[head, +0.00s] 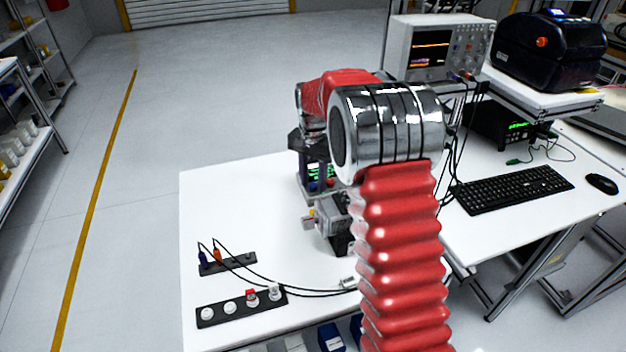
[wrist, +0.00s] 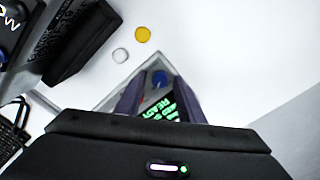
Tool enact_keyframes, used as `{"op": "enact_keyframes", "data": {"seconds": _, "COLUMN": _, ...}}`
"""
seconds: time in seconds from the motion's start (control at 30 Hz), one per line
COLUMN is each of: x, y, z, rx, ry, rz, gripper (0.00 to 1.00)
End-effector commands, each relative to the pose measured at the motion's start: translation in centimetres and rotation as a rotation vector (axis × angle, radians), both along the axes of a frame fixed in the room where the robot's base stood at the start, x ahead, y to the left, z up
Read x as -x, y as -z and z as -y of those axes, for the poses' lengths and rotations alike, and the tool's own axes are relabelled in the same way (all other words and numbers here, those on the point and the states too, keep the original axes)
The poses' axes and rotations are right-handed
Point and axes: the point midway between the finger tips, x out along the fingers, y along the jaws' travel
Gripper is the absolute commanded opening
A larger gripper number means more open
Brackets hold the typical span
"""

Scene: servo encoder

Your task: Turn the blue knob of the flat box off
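The flat box (wrist: 165,104) lies below my gripper in the wrist view. It has a dark face, a pale rim and a screen with green text that seems to read READY. The blue knob (wrist: 159,78) shows on it between my fingers, with a bit of red at the left. The knob's turned position cannot be told. My gripper (wrist: 157,86) is open, its dark fingers on either side of the knob with gaps visible. Contact cannot be told.
A grey device (head: 331,216) stands in front of the box on the white table. Left of it lie a jack strip (head: 228,264) with cables and a black strip of knobs (head: 241,306). White and yellow discs (wrist: 142,34) show in the wrist view.

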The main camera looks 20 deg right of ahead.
Motion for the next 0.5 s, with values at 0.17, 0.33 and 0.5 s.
{"op": "enact_keyframes", "data": {"seconds": 0.17, "x": -0.01, "y": -0.02, "z": 0.0, "rx": 0.0, "ry": 0.0, "rz": 0.0, "gripper": 0.22}}
{"op": "enact_keyframes", "data": {"seconds": 0.33, "x": -0.01, "y": -0.03, "z": 0.0, "rx": 0.0, "ry": 0.0, "rz": 0.0, "gripper": 0.1}}
{"op": "enact_keyframes", "data": {"seconds": 0.5, "x": -0.02, "y": -0.03, "z": -0.01, "rx": -0.001, "ry": 0.0, "rz": 0.001, "gripper": 0.0}}
